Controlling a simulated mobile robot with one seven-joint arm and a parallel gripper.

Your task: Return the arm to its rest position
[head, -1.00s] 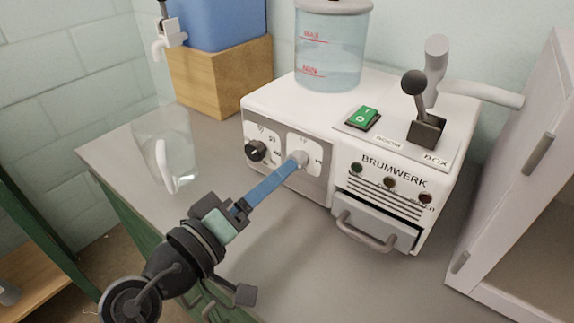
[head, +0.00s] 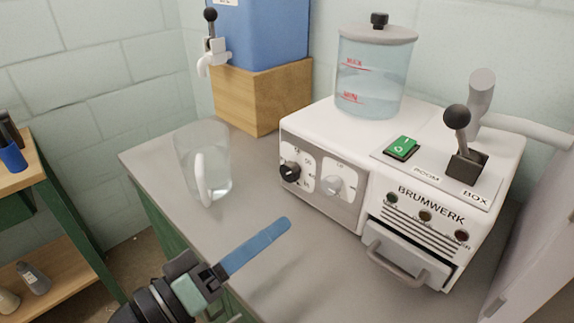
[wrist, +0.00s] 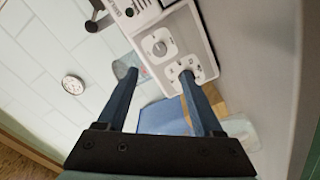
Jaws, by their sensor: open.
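My gripper (head: 283,228), with long blue fingers, is in the lower middle of the head view, above the grey counter and apart from the white machine (head: 350,150). In the wrist view both fingers stand apart with nothing between them; my gripper (wrist: 160,74) is open and empty. The machine's front has a black dial (head: 290,172) and a silver dial (head: 332,186). In the wrist view the silver dial (wrist: 158,46) shows between the fingers, some way beyond them. In the head view the two fingers overlap. Most of my arm is out of frame.
A clear jug (head: 218,165) stands on the counter (head: 300,270) left of the machine. A blue tank (head: 262,35) with a tap sits on a wooden block (head: 265,100). A drawer with a handle (head: 395,265) sits low on the machine's front. A shelf (head: 30,165) is at far left.

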